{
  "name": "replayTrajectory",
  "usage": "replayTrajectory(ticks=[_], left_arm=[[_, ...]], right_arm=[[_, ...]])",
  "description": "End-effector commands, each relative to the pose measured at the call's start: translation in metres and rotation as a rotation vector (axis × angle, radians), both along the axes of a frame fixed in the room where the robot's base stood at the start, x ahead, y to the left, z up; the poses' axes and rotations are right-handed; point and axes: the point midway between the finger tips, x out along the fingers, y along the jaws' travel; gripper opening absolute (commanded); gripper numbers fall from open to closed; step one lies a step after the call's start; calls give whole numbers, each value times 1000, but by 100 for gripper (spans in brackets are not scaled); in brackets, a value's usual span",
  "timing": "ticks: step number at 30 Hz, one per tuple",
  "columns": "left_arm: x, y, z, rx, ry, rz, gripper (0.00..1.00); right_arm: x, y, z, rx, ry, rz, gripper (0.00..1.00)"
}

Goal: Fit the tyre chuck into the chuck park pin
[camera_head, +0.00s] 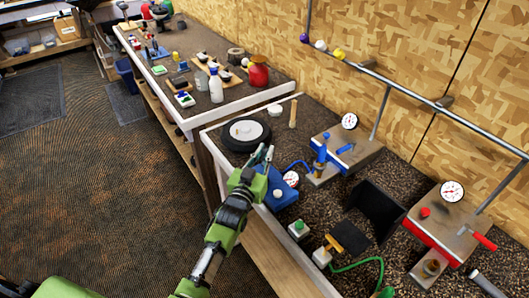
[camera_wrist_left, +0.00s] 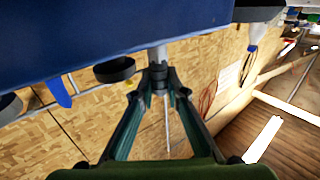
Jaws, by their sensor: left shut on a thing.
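My left gripper (camera_head: 266,156) is over the near bench, between the black tyre (camera_head: 232,143) with its white hub and the blue gauge unit (camera_head: 284,200). In the left wrist view its fingers (camera_wrist_left: 158,78) are closed together around a small grey cylindrical piece (camera_wrist_left: 157,54), which looks like the tyre chuck. Its far end passes in front of or against a large blue surface (camera_wrist_left: 110,30); I cannot tell whether they touch. I cannot identify the park pin for certain. My right gripper is not in view.
A blue valve stand (camera_head: 321,160) with a gauge and a blue hose (camera_head: 299,165) is right of the gripper. A wooden peg (camera_head: 293,113) stands behind. A black angled panel (camera_head: 375,212) and red gauge unit (camera_head: 432,233) are farther right. Clear floor lies left.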

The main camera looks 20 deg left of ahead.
Motion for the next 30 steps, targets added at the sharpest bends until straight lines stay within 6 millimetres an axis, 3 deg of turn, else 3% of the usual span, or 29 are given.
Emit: replayTrajectory(ticks=[17,18,20,30], left_arm=[[0,0,-15,0,-1,0,0],[0,0,-14,0,-1,0,18],[0,0,-14,0,-1,0,33],[-1,0,-15,0,0,0,33]], right_arm=[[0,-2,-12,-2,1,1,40],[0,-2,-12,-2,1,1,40],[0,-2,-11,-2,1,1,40],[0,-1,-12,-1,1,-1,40]])
